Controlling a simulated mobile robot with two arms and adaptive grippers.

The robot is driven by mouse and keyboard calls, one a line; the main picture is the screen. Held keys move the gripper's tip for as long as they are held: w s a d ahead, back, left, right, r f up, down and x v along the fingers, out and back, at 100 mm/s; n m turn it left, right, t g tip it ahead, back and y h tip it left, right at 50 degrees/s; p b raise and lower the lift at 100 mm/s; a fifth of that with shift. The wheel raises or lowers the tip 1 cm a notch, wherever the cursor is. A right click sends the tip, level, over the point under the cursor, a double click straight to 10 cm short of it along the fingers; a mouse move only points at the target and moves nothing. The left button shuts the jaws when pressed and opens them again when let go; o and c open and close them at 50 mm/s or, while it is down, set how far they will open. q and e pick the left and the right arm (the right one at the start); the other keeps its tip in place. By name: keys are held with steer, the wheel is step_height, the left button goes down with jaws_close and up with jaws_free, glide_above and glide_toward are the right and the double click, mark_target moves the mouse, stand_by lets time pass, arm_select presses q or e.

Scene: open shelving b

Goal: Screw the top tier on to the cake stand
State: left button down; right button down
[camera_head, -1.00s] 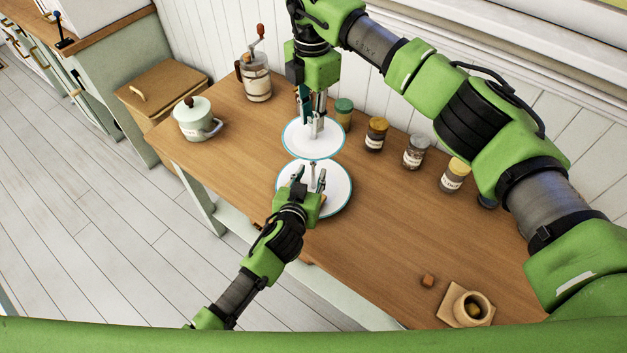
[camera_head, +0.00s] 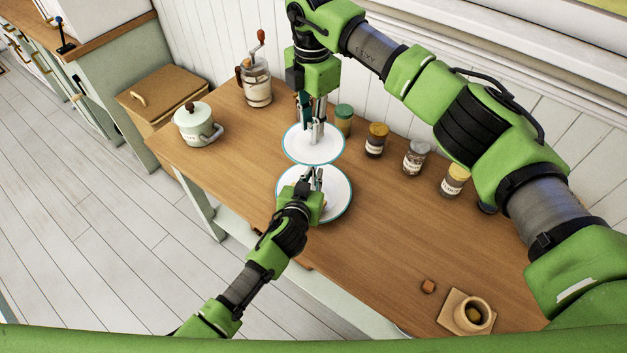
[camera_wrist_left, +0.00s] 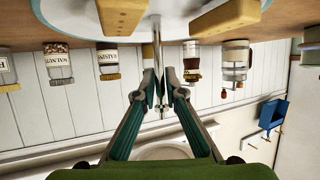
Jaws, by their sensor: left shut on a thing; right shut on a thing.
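The top tier (camera_head: 297,146), a small white plate with a teal rim, is held level by my right gripper (camera_head: 315,138), which is shut on its centre piece. The cake stand's base tier (camera_head: 340,203), a larger teal-rimmed plate, stands on the table nearer me. In the left wrist view, which is upside down, the fingers (camera_wrist_left: 160,90) close on the post (camera_wrist_left: 157,45).
Yellowish blocks (camera_wrist_left: 228,18) lie on the base plate. Spice jars (camera_head: 376,140) line the wall side, with a grinder (camera_head: 257,82) and a lidded pot (camera_head: 196,124) to the left. The table's centre right is clear.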

mark_target(312, 142)
steer(key=shift+f, duration=2.45)
steer(key=shift+f, duration=0.9)
steer(key=shift+f, duration=0.6)
